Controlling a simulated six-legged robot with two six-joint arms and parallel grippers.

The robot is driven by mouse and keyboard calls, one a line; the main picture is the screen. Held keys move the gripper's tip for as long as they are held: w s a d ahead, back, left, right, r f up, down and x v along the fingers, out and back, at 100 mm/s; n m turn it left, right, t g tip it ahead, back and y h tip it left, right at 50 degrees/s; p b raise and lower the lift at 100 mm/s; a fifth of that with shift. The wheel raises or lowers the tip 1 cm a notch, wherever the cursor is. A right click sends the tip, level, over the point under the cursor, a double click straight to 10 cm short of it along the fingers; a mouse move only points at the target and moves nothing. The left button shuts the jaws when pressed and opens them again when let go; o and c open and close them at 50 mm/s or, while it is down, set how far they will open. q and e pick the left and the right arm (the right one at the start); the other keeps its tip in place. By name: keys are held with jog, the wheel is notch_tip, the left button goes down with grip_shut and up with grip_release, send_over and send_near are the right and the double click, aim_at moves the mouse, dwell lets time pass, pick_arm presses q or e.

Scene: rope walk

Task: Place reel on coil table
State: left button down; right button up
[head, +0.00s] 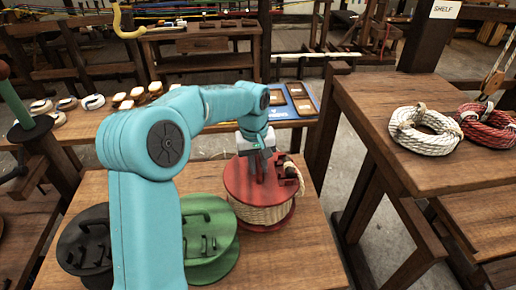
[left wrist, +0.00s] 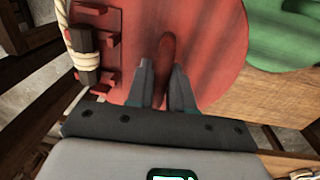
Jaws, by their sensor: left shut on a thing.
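A red reel (head: 237,182) wound with pale rope is on or just above the wooden table in front of me; I cannot tell if it touches. My left gripper (head: 263,170) comes down on its top flange. In the left wrist view the fingers (left wrist: 168,88) are shut on the dark red handle of the red reel (left wrist: 215,40). A rope end is held at a small dark cleat (left wrist: 86,52) on the flange. A wooden table (head: 375,105) at the right bears a white rope coil (head: 424,128) and a red rope coil (head: 488,128). My right gripper is not in view.
A green reel (head: 208,232) stands close left of the red one, and a black reel (head: 85,245) is further left, partly behind my arm. A gap separates the two tables. A post with a SHELF sign (head: 445,9) rises behind the coils. The right table's near-left part is clear.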

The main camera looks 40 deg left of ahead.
pick_arm(q)
jog(key=shift+w+f, duration=0.1)
jog(key=shift+f, duration=2.55)
jog(key=c, duration=1)
grip_release()
jog(key=shift+f, duration=0.1)
notch_tip(320, 180, up, 12)
jog(key=s, duration=0.1)
jog(key=shift+a, duration=0.25)
